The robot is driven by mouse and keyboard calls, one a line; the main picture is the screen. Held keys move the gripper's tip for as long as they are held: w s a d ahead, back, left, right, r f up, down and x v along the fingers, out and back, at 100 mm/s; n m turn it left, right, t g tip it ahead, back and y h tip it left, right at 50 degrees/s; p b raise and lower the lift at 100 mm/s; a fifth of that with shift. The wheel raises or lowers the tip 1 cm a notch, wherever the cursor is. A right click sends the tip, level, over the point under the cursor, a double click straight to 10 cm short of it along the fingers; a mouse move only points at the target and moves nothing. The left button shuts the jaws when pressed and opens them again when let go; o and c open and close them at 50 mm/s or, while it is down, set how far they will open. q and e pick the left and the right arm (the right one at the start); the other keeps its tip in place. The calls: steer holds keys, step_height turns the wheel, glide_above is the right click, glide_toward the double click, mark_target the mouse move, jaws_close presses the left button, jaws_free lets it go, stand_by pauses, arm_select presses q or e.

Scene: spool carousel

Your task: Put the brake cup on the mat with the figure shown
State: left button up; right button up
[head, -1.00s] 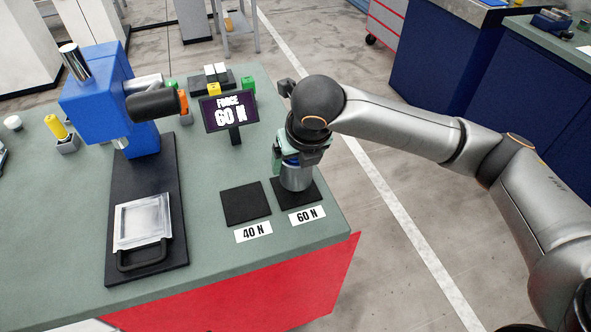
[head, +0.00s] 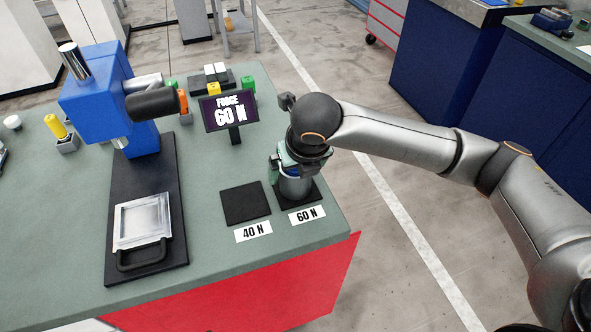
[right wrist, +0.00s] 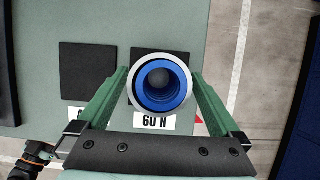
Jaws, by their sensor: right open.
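The brake cup (head: 294,187) is a silver cylinder with a blue inside. It stands upright on the black mat (head: 313,187) behind the 60 N label (head: 307,215). The display (head: 229,112) reads FORCE 60 N. My right gripper (head: 292,163) is open, its green fingers on either side of the cup near its top. In the right wrist view, the cup (right wrist: 160,85) shows its round blue opening between the spread fingers of the right gripper (right wrist: 160,78). Whether a finger touches it I cannot tell.
An empty black mat (head: 245,204) with a 40 N label (head: 253,232) lies just left. A blue press (head: 98,98) on a black base with a silver plate (head: 143,222) stands further left. Small coloured pieces sit behind the display. The bench's right edge is close to the cup.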

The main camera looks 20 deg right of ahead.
steer(key=p+v, duration=0.1)
steer(key=v, duration=1.1)
steer(key=shift+s, duration=0.1)
